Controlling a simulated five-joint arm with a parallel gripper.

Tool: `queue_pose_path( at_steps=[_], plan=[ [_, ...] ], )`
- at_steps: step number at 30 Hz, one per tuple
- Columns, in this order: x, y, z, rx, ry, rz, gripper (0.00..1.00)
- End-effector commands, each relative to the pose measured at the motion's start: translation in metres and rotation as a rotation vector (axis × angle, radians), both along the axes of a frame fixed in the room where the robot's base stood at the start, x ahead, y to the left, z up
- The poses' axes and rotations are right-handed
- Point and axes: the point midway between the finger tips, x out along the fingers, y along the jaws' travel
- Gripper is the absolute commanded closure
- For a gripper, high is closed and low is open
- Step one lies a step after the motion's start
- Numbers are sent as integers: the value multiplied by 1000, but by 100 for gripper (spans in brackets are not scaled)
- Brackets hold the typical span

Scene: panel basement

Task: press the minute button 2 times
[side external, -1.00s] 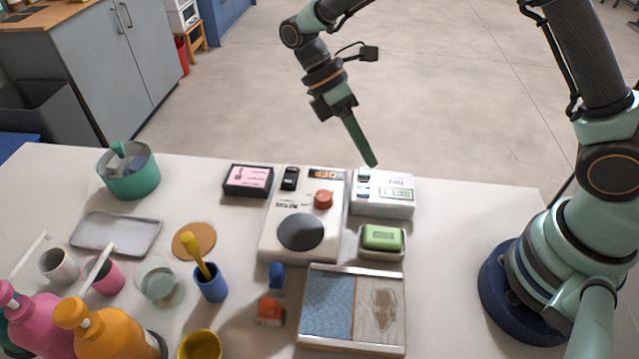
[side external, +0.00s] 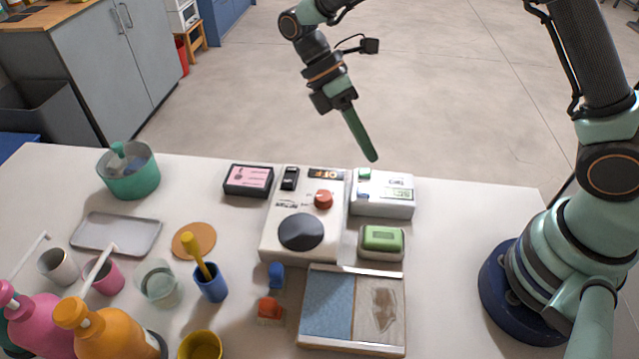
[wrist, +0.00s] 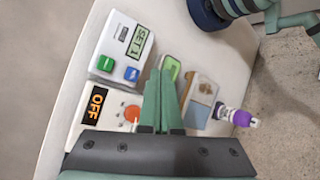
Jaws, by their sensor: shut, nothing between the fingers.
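The timer (side external: 383,205) is a white box at the back right of the table in the side view. I cannot read which one is the minute button. My gripper (side external: 373,159) is shut and empty, its fingertips above the timer's back edge, apart from it. The shut fingers (wrist: 162,75) also show in the wrist view.
A hot plate (side external: 270,236) with a red knob and an "OFF" display stands left of the timer. A green sponge in a dish (side external: 383,239) and a two-part tray (side external: 355,347) lie in front. Cups and bottles stand at front left.

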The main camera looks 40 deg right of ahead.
Motion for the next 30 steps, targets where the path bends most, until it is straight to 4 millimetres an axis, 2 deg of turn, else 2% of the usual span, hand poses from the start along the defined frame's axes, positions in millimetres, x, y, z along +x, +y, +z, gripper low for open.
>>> queue_pose_path(
  at_steps=[4,14,20,30],
  plan=[
    [0,2,24,-1,-4,2,100],
    [-1,1,24,-2,-1,2,100],
    [-1,1,11,-3,2,2,100],
    [-2,1,-34,-3,3,2,100]
  ],
)
